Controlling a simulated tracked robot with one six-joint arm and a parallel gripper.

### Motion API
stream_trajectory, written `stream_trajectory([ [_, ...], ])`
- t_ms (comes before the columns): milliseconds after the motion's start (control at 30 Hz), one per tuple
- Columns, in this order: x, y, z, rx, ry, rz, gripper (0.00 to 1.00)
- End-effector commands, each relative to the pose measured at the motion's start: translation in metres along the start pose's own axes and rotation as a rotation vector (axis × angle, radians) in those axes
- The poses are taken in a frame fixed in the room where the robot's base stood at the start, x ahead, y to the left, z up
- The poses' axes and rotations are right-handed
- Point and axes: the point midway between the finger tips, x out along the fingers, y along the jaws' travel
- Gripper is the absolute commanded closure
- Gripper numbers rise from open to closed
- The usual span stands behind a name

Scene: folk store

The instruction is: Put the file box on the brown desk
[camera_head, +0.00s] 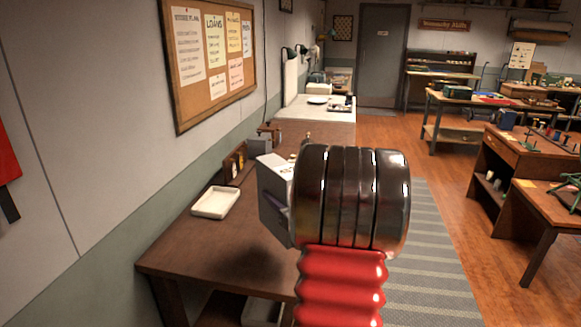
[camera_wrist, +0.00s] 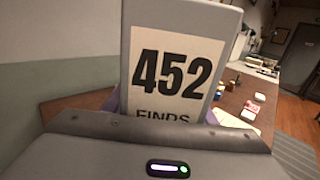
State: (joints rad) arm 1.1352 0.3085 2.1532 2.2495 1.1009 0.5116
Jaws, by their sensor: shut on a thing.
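The file box is grey with a white label reading "452 FINDS" and fills the middle of the wrist view (camera_wrist: 185,32). In the head view the file box (camera_head: 271,192) shows partly, its right side hidden behind my wrist. My gripper (camera_wrist: 162,120) is shut on the file box, and its fingers are mostly hidden. The brown desk (camera_head: 225,252) stands along the left wall, with the box in front of or above its right part. I cannot tell the height of the box over the desktop. The desk also shows in the wrist view (camera_wrist: 236,95).
A white tray (camera_head: 215,202) lies on the desk's left part, with small items in a wooden rack (camera_head: 235,162) behind it. The desktop near the front left is bare. A corkboard (camera_head: 212,60) hangs on the wall. A striped rug (camera_head: 430,250) lies on the right.

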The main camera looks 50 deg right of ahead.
Motion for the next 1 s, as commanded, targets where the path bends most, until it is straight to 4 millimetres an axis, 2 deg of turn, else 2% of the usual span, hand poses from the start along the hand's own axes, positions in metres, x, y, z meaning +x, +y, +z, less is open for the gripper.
stream_trajectory([
  [133,-0.002,-0.004,0.002,-0.002,-0.005,-0.006,1.00],
  [267,-0.002,-0.004,-0.005,-0.001,-0.004,-0.007,1.00],
  [600,-0.002,-0.005,-0.049,0.000,-0.004,-0.008,1.00],
  [700,-0.002,-0.005,-0.056,-0.002,-0.004,-0.009,1.00],
  [1000,-0.003,-0.006,-0.060,-0.002,-0.006,-0.009,1.00],
])
